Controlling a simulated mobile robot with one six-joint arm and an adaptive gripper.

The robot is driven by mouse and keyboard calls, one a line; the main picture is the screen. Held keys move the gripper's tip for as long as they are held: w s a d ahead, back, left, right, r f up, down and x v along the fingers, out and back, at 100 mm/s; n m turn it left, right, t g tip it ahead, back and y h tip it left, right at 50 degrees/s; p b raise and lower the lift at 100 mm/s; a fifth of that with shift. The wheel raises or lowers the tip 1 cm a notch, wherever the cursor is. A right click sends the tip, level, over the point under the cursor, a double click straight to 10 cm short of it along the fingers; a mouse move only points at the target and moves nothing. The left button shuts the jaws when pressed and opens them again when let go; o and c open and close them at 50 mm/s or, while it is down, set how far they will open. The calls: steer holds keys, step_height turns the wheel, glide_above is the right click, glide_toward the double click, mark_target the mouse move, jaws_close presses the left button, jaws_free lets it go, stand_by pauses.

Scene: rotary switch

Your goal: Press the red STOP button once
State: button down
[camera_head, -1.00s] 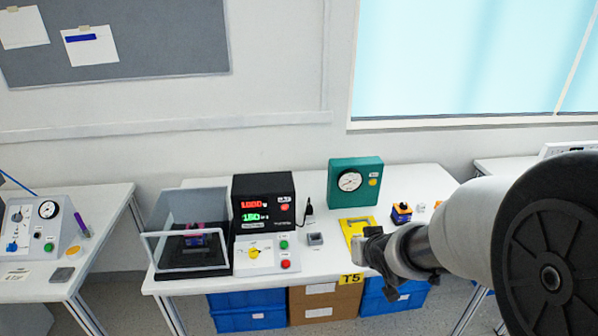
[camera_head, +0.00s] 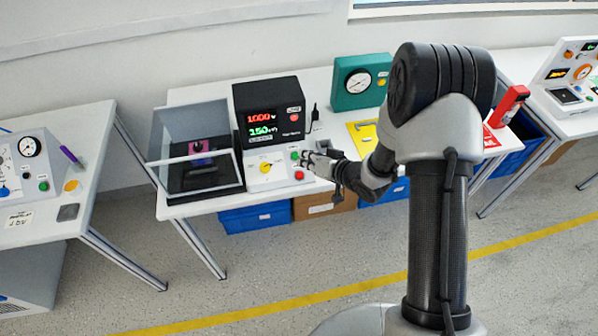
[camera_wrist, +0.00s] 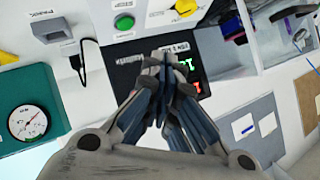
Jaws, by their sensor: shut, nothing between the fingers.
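The machine has a black display box (camera_head: 266,98) and a white control panel (camera_head: 262,184). The panel carries a yellow rotary knob (camera_head: 265,168), a green button (camera_head: 294,156) and a red button (camera_head: 299,175); its label is unreadable here. My gripper (camera_head: 306,157) is at the panel's right side, close to both buttons; I cannot tell whether it touches. In the wrist view my gripper's fingers (camera_wrist: 165,58) are together and empty before the dark display. The green button (camera_wrist: 124,22) and the yellow knob (camera_wrist: 185,7) show beyond them; the red panel button is out of that view.
Another red button (camera_head: 294,117) sits on the display box's upper right. A clear-lidded fixture (camera_head: 165,150) stands left of the panel. A teal gauge box (camera_head: 345,97) and a yellow plate (camera_head: 357,131) are to the right. A small grey block (camera_wrist: 52,30) lies near the panel.

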mark_target(303, 177)
steer(key=w+f+b, duration=0.1)
steer(key=f+b, duration=0.3)
steer(key=f, duration=0.1)
steer(key=w+f+b, duration=0.1)
steer(key=f+b, duration=0.1)
steer(key=f, duration=0.1)
steer(key=shift+w+a+f, duration=0.15)
steer(key=shift+w+a, duration=0.2)
steer(key=shift+a, duration=0.05)
steer(key=shift+f+b, duration=0.1)
steer(key=shift+b, duration=0.2)
stand_by(1.0)
steer(key=shift+w+f, duration=0.1)
steer(key=shift+f, duration=0.25)
steer(key=shift+w+f+b, duration=0.1)
steer(key=shift+f+b, duration=0.3)
steer(key=shift+b, duration=0.15)
stand_by(0.4)
stand_by(0.4)
steer(key=shift+s+r+p, duration=0.25)
steer(key=shift+r+p, duration=0.45)
steer(key=shift+r, duration=0.15)
